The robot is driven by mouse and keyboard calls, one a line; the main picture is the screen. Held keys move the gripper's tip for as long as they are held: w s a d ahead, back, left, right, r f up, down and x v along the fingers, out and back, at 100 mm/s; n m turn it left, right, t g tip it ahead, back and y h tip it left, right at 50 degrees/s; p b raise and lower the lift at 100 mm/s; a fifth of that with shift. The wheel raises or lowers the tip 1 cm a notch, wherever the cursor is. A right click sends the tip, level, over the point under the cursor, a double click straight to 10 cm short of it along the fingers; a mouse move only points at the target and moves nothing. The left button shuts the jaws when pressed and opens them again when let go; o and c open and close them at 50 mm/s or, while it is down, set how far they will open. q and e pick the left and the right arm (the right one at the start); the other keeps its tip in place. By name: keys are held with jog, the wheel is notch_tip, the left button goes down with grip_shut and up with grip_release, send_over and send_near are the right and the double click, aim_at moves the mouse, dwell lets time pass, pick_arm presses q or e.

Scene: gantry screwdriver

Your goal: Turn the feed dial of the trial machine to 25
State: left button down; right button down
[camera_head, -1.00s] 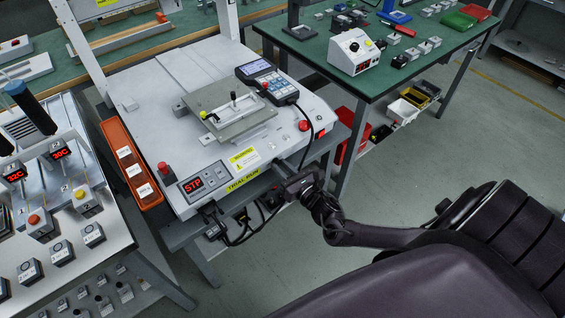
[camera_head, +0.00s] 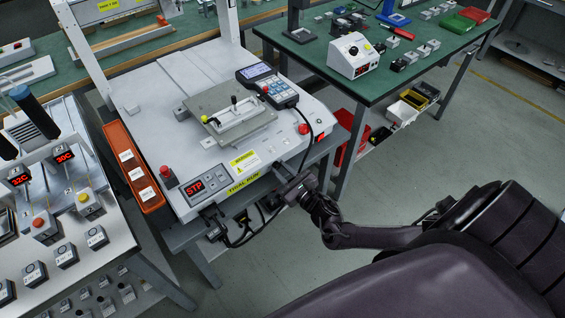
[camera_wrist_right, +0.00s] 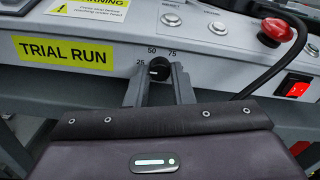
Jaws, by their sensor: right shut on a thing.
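The trial machine (camera_head: 215,100) is a pale grey box with a yellow "TRIAL RUN" label on its front edge; the label also shows in the right wrist view (camera_wrist_right: 64,51). The feed dial (camera_wrist_right: 159,69) is a small black knob on the front face, with 25 at its left, 50 above and 75 at its right. Its pointer is too small to read surely. My right gripper (camera_head: 281,171) is at the machine's front edge. In the wrist view its fingers (camera_wrist_right: 159,84) are shut on the dial from both sides. The dial is not clear in the head view. My left gripper is not seen.
A red emergency button (camera_wrist_right: 277,29) and a lit red switch (camera_wrist_right: 296,87) lie right of the dial, with a black cable (camera_wrist_right: 275,70) between. The display (camera_head: 194,187) reads STP. A green-topped table (camera_head: 375,80) stands at the right. Open floor lies in front.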

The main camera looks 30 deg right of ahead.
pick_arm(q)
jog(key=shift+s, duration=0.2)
pick_arm(e)
jog(key=c, duration=1.3)
grip_release()
jog(key=shift+o, duration=0.2)
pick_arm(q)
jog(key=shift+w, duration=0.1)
pick_arm(e)
jog(key=shift+s, duration=0.4)
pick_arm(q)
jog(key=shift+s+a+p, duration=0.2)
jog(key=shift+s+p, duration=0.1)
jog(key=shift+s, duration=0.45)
pick_arm(e)
jog(key=s, duration=0.7)
jog(key=shift+d, duration=0.3)
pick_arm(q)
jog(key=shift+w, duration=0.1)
